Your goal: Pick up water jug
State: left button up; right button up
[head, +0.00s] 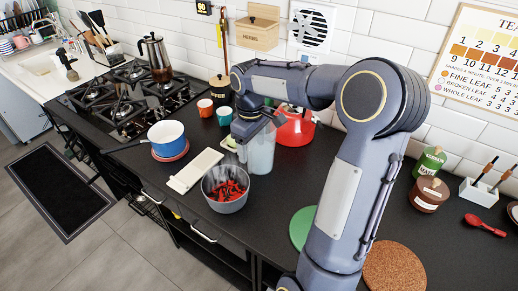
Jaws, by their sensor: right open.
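The water jug (261,157) is a pale, translucent vessel standing upright on the black counter, in the middle of the head view. My right gripper (249,140) is open and points down at the jug's upper left side. It overlaps the jug's top in the picture, so I cannot tell whether the fingers touch it. The wrist and forearm hide part of the jug's rim. My left gripper is not in view.
A red kettle (294,131) stands close behind the jug. A grey bowl of red peppers (226,205) and a white board (196,171) are in front and left. A blue pan (167,139) is farther left. A green mat (301,228) and cork mat (394,266) lie at right.

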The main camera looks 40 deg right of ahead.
notch_tip(320, 180, down, 2)
